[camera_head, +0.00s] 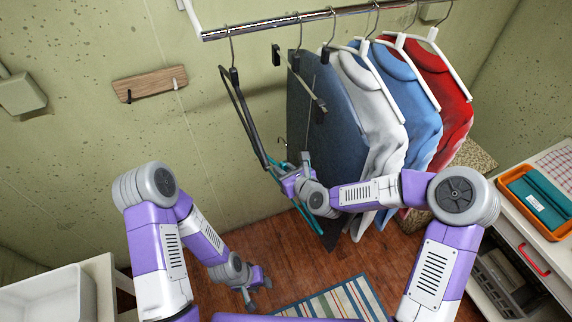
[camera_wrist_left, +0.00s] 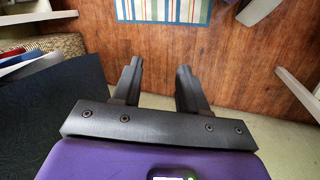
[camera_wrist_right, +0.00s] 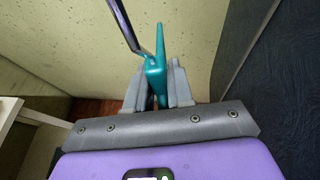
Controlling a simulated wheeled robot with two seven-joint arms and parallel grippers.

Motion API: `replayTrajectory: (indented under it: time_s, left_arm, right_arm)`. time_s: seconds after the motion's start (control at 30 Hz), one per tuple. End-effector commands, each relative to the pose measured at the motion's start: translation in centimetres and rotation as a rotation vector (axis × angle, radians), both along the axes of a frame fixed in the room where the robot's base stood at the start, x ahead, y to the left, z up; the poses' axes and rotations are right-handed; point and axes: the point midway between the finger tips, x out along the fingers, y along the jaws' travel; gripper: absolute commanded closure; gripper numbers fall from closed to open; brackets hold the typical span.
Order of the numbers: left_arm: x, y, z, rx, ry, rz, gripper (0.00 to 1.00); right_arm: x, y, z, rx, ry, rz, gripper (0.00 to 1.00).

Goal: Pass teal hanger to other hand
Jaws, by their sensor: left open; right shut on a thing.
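The teal hanger (camera_head: 313,222) is near the hanging clothes, partly hidden behind my right arm in the head view. My right gripper (camera_head: 287,176) is shut on it. In the right wrist view the teal hanger (camera_wrist_right: 155,70) stands between the two fingers of my right gripper (camera_wrist_right: 158,85). My left gripper (camera_head: 258,292) is low over the wooden floor, left of the striped rug. In the left wrist view my left gripper (camera_wrist_left: 158,80) is open, with nothing between its fingers.
A rail (camera_head: 330,15) holds a black hanger (camera_head: 240,105), dark trousers (camera_head: 325,105), and white, blue (camera_head: 408,100) and red (camera_head: 445,85) shirts. A shelf with an orange tray (camera_head: 528,220) stands at right. A white bin (camera_head: 45,300) is at lower left. A striped rug (camera_head: 335,300) lies on the floor.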

Motion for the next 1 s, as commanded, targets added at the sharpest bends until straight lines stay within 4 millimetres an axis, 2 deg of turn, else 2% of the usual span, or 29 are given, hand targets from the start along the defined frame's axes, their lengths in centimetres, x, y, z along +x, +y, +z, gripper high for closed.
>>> replayTrajectory:
  time_s: [0.1, 0.33, 0.47, 0.57, 0.8, 1.0]
  left_arm:
    - [0.0, 0.0, 0.0, 0.0, 0.0, 0.0, 0.57]
    - [0.3, -0.2, 0.1, 0.006, -0.007, 0.005, 0.59]
    - [1.7, -1.1, 0.5, 0.037, -0.047, 0.043, 0.59]
    - [3.5, -2.4, 1.1, 0.078, -0.105, 0.098, 0.59]
    - [7.7, -5.9, 4.1, 0.172, -0.302, 0.272, 0.59]
    - [9.7, -8.9, 7.7, 0.214, -0.494, 0.419, 0.59]
  right_arm:
    - [0.7, 0.3, -1.5, 0.001, 0.001, 0.012, 1.0]
    - [1.3, 0.5, -2.6, 0.0, 0.0, 0.023, 1.0]
    - [1.3, 0.5, -2.6, -0.001, -0.001, 0.023, 1.0]
    - [1.3, 0.5, -2.6, -0.001, -0.001, 0.023, 1.0]
    - [1.3, 0.5, -2.6, -0.001, -0.001, 0.023, 1.0]
    - [1.3, 0.5, -2.6, -0.001, -0.001, 0.023, 1.0]
